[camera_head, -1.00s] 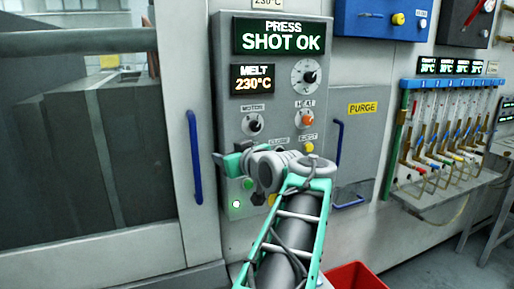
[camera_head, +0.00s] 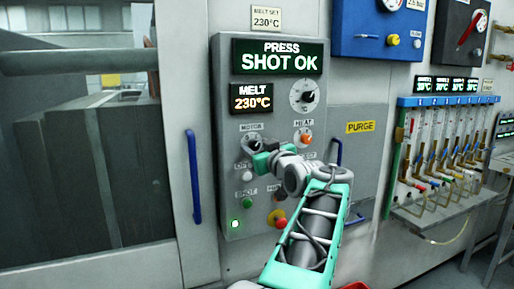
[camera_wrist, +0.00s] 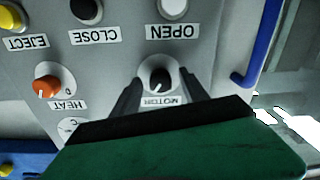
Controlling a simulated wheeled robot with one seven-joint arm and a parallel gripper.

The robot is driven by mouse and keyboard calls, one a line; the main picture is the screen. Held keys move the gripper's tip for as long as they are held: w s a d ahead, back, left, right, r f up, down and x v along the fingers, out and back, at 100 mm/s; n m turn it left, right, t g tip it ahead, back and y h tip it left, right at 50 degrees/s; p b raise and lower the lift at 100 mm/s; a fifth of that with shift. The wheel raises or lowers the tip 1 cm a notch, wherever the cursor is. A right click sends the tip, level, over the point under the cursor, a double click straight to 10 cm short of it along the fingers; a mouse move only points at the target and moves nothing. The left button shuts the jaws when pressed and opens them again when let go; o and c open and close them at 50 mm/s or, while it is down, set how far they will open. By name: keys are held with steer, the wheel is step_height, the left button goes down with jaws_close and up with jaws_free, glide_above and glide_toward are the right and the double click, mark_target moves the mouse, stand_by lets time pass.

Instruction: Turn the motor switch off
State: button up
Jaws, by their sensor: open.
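The motor switch (camera_head: 250,141) is a black rotary knob on the grey press panel, above the label-bearing button rows in the head view. In the wrist view, which is upside down, the motor switch (camera_wrist: 157,79) sits between my two dark fingers, with its MOTOR label partly behind the green gripper body. My gripper (camera_wrist: 158,88) is open around the knob; I cannot tell whether either finger touches it. In the head view my gripper (camera_head: 261,155) is at the lower right edge of the knob and hides part of the panel below it.
The orange heat knob (camera_head: 303,138) is close to the right. Close (camera_wrist: 86,10) and open (camera_wrist: 172,8) buttons are near the motor switch. A blue door handle (camera_head: 194,178) is on the left; the purge cover (camera_head: 362,150) is on the right.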

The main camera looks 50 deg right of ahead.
jaws_close()
stand_by(0.4)
steer(key=shift+f+b, duration=0.15)
steer(key=shift+b, duration=0.35)
steer(key=n+b, duration=0.2)
steer(key=shift+f+b, duration=0.15)
steer(key=shift+b, duration=0.2)
steer(key=n+b, duration=0.2)
steer(key=b, duration=0.1)
steer(key=n+b, duration=0.5)
steer(key=shift+n+b, duration=0.3)
steer(key=shift+n, duration=0.1)
steer(key=shift+r+n+g+b, duration=0.15)
steer(key=shift+n+b, duration=0.5)
steer(key=shift+n, duration=0.3)
steer(key=shift+r+n+g+b, duration=0.15)
steer(key=shift+n+b, duration=0.45)
steer(key=shift+n, duration=0.35)
